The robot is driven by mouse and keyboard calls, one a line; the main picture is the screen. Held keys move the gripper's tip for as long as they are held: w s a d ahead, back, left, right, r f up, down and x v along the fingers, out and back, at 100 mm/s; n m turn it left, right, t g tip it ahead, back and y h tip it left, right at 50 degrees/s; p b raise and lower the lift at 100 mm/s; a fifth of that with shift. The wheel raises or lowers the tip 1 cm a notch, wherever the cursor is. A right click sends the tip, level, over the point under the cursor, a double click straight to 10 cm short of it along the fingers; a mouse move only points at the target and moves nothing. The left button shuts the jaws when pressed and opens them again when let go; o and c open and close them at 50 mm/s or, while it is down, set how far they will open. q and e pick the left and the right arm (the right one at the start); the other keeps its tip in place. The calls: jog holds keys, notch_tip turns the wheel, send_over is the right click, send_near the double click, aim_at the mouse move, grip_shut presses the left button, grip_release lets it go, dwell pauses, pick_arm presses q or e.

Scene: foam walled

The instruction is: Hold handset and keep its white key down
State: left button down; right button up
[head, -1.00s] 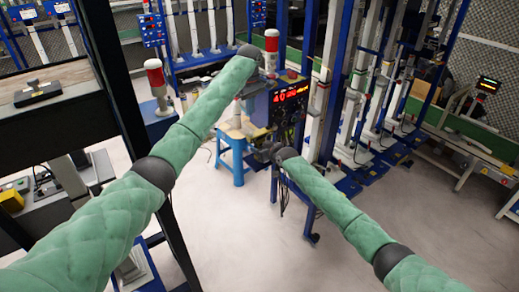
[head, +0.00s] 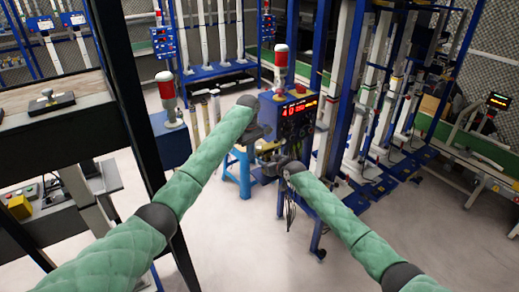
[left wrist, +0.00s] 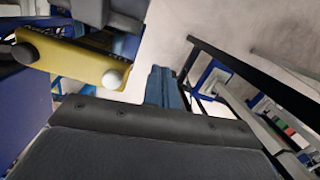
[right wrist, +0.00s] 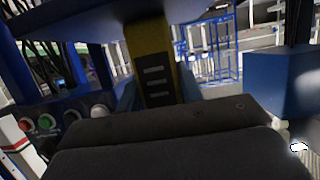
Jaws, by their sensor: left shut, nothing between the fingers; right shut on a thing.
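The yellow handset (left wrist: 75,58) lies across the upper left of the left wrist view. Its round white key (left wrist: 112,78) shows near one end, with a round dark key (left wrist: 25,54) further along. The right wrist view shows the handset's yellow side with a dark slotted panel (right wrist: 154,78). My right gripper (head: 268,160) is shut on the handset. My left gripper (head: 262,134) is shut and empty, just above the right one in the head view.
A blue stool (head: 243,172) stands behind my grippers. A control cabinet with a red display (head: 298,109) and a red-and-white beacon (head: 281,62) stands close to their right. A black post (head: 130,110) rises at left. Open pale floor (head: 370,245) lies at lower right.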

pick_arm(q)
jog(key=w+d+r+m+t+h, duration=0.2)
jog(key=r+m+t+h, duration=0.3)
jog(key=r+m+t, duration=0.3)
notch_tip(320, 180, up, 5)
jog(key=shift+w+d+f+m+h, duration=0.15)
jog(key=shift+w+m+h, duration=0.15)
jog(key=shift+w, duration=0.4)
jog(key=shift+f, duration=4.35)
